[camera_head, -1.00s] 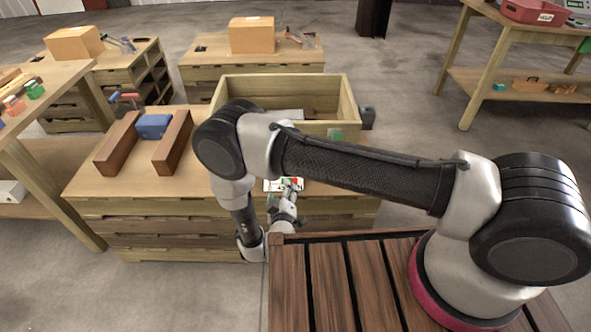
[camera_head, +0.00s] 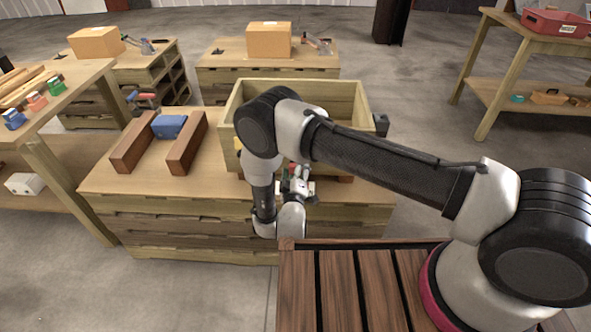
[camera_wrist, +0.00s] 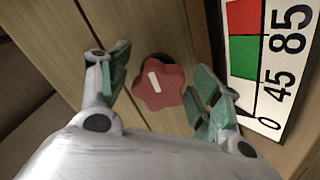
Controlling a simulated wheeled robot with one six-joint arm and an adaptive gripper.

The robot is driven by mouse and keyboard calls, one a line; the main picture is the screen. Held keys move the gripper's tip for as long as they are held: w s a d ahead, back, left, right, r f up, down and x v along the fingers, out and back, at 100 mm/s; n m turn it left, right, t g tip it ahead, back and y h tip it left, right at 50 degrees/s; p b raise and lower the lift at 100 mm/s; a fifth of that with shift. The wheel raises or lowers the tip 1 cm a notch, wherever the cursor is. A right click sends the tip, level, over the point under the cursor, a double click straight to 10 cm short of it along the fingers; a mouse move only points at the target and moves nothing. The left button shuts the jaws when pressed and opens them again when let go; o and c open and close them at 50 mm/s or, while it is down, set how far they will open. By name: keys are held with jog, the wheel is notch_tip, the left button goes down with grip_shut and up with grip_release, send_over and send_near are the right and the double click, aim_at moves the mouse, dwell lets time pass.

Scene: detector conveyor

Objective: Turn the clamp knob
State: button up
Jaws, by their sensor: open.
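A red lobed knob (camera_wrist: 170,94) with a white pointer mark shows in the wrist view, set on a wooden face. The white mark points up and left, away from the dial card. My gripper (camera_wrist: 160,78) is open, with one green-padded finger to the left of the knob and one to the right. Neither finger clearly touches it. A dial card (camera_wrist: 276,85) with red and green blocks and the figures 0, 45 and 85 lies to the right. In the head view my gripper (camera_head: 297,186) is low at the front of the wooden box, and the knob is hidden.
The open wooden box (camera_head: 345,95) stands on the workbench (camera_head: 115,185) behind my gripper. Two brown blocks (camera_head: 187,145) with a blue piece (camera_head: 169,126) between them lie to the left. A side table (camera_head: 75,90) stands at the far left.

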jog(key=c, duration=1)
jog(key=shift+c, duration=0.2)
jog(key=shift+m, duration=0.3)
jog(key=m, duration=0.3)
jog(key=shift+m, duration=0.3)
jog(key=m, duration=0.4)
jog(key=shift+m, duration=0.3)
jog(key=m, duration=0.4)
jog(key=shift+m, duration=1.9)
